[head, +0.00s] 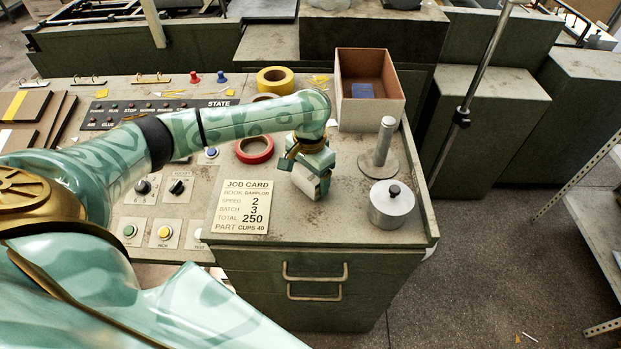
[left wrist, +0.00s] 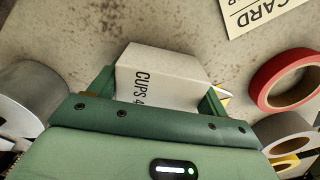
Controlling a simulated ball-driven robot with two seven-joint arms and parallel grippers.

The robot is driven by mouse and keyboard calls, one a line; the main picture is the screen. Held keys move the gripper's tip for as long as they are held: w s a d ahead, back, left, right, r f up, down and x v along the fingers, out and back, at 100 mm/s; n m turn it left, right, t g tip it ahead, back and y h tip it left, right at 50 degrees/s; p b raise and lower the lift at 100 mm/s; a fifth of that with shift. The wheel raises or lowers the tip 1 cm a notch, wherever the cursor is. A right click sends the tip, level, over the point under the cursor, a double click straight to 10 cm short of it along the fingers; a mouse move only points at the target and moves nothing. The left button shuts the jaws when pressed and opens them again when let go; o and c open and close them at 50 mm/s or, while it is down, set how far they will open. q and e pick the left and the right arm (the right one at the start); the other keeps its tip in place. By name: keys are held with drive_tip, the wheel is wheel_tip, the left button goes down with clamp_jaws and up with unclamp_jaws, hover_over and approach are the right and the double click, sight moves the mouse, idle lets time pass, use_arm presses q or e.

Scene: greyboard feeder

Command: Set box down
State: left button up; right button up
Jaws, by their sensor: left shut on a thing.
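A small white box (left wrist: 160,78) marked "CUPS 4…" is held between the two green fingers of my left gripper (left wrist: 157,95) in the left wrist view. In the head view the box (head: 305,182) shows below my left gripper (head: 308,168), over the bare worktop (head: 300,225) to the right of the job card (head: 241,207). The card reads "PART CUPS 40". I cannot tell whether the box touches the worktop. My right gripper is not in view.
A red tape roll (head: 254,150) lies left of the gripper. A metal post on a round base (head: 380,164) and a lidded metal pot (head: 391,205) stand to the right. An open cardboard bin (head: 371,115) is behind. The worktop in front is clear.

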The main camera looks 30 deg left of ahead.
use_arm(q)
drive_tip(key=shift+f, duration=0.1)
drive_tip(key=o, duration=1.1)
wheel_tip(320, 180, up, 12)
drive_tip(key=p, duration=0.5)
